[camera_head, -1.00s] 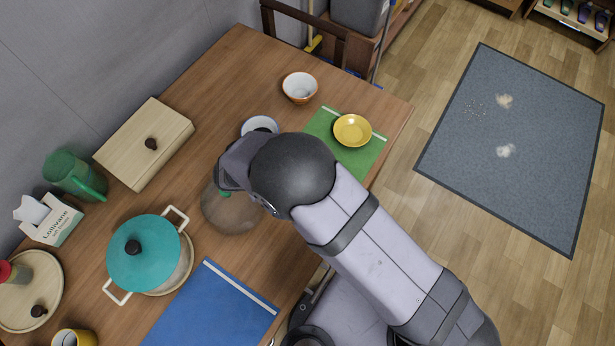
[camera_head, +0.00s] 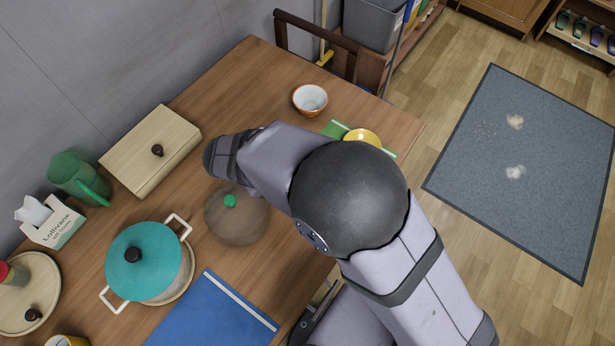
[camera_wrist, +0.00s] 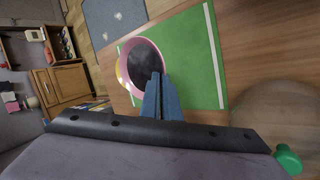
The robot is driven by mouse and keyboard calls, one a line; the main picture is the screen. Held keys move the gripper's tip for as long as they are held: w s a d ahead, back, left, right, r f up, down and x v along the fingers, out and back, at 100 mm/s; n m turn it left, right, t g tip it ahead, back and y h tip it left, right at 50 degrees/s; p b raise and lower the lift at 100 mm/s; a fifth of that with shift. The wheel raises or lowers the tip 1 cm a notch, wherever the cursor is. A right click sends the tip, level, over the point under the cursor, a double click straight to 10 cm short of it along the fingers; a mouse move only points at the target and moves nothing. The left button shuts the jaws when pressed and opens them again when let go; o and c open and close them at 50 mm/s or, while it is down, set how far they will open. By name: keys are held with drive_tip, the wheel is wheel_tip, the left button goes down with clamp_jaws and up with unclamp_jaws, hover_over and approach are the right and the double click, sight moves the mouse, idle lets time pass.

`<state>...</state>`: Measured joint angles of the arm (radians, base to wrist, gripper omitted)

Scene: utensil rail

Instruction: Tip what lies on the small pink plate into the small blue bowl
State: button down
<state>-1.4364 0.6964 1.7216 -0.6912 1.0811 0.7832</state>
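The small pink plate (camera_wrist: 127,47) shows only in the wrist view, with a pink rim around a dark grey middle. I cannot make out what lies on it. My gripper (camera_wrist: 161,78) has its blue fingers close together at the plate's near rim, seemingly shut on it. The plate overlaps part of a yellow dish (camera_wrist: 122,73), so it seems to be above the table. In the head view my arm hides the fingers and the plate. The small blue bowl is not visible now; my arm covers the spot where a blue-rimmed bowl stood in the earlier head view.
The yellow dish (camera_head: 362,136) stands on a green mat (camera_head: 333,128). An orange-and-white bowl (camera_head: 310,99) stands behind. A clear dome with a green knob (camera_head: 237,216), a teal pot (camera_head: 143,262) and a wooden box (camera_head: 150,150) stand to the left of my arm.

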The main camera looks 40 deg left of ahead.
drive_tip(key=s+a+f+n+g+y+b, duration=0.1)
drive_tip(key=s+a+n+y, duration=0.3)
drive_tip(key=a+n, duration=0.5)
drive_tip(key=s+a+f+n+g+y+b, duration=0.2)
drive_tip(key=a+n+y, duration=0.4)
drive_tip(key=a+n, duration=0.3)
drive_tip(key=shift+s+a+f+b, duration=0.15)
drive_tip(key=shift+s+f+b, duration=0.3)
drive_tip(key=shift+s+b, duration=0.75)
drive_tip(key=shift+w, duration=0.1)
drive_tip(key=w+d+r+m+g+y+b, duration=0.3)
drive_tip(key=w+d+m+g+y, duration=0.1)
drive_tip(key=w+g, duration=0.5)
drive_tip(key=shift+w+d+r+m+y, duration=0.4)
drive_tip(key=shift+w+d+y, duration=0.25)
drive_tip(key=shift+y, duration=0.45)
drive_tip(key=shift+b, duration=0.3)
